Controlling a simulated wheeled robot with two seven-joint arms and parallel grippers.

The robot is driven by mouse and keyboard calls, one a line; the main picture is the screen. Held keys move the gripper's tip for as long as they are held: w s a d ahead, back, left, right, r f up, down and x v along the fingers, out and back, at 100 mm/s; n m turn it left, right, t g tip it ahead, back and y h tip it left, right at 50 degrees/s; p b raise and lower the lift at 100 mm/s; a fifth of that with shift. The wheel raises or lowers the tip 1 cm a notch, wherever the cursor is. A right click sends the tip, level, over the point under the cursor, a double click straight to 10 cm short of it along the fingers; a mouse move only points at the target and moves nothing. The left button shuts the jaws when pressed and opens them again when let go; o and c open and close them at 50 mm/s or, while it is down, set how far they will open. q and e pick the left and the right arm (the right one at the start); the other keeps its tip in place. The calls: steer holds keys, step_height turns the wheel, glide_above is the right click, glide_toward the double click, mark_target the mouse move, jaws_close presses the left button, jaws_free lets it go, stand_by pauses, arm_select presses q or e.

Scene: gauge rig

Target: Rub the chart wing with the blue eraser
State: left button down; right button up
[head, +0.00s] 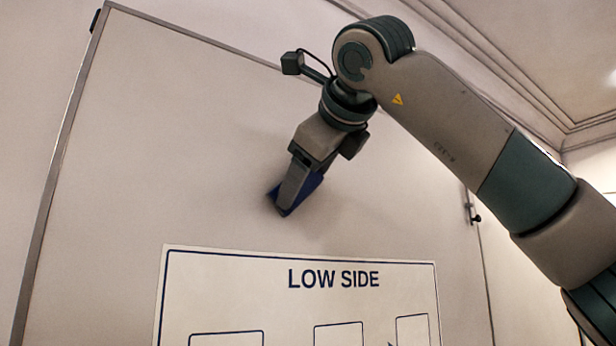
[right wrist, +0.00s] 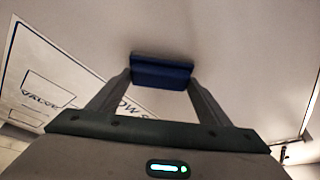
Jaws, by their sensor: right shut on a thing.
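The blue eraser (head: 307,187) is held in my right gripper (head: 285,205), up against or very near the pale panel of the chart wing (head: 180,150). In the right wrist view the blue eraser (right wrist: 162,72) sits between the two fingertips of my right gripper (right wrist: 161,78), which are shut on it. The eraser is above the printed "LOW SIDE" chart (head: 225,262). I cannot tell for sure whether its face touches the panel. My left gripper is not in view.
The chart also shows at the left of the right wrist view (right wrist: 50,80). A metal edge (head: 62,160) frames the panel on the left. A small dark latch (head: 473,214) is at the panel's right side. The panel around the eraser is bare.

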steer(key=shift+w+d, duration=0.6)
steer(key=shift+d, duration=0.2)
steer(key=shift+w+d, duration=0.6)
steer(key=shift+d, duration=0.2)
steer(key=shift+d+p, duration=0.1)
steer(key=shift+p, duration=0.2)
steer(key=shift+w+d+p, duration=0.35)
steer(key=shift+w+d, duration=0.85)
steer(key=shift+d, duration=0.3)
steer(key=shift+d, duration=0.15)
steer(key=shift+w+d+p, duration=0.5)
steer(key=shift+w+d, duration=0.7)
steer(key=shift+d, duration=0.3)
steer(key=shift+s+a, duration=0.1)
steer(key=shift+s+a+b, duration=0.25)
steer(key=shift+s+a, duration=0.3)
steer(key=shift+a, duration=0.25)
steer(key=shift+s+a+b, duration=0.2)
steer(key=shift+s+a, duration=0.35)
steer(key=shift+a, duration=0.2)
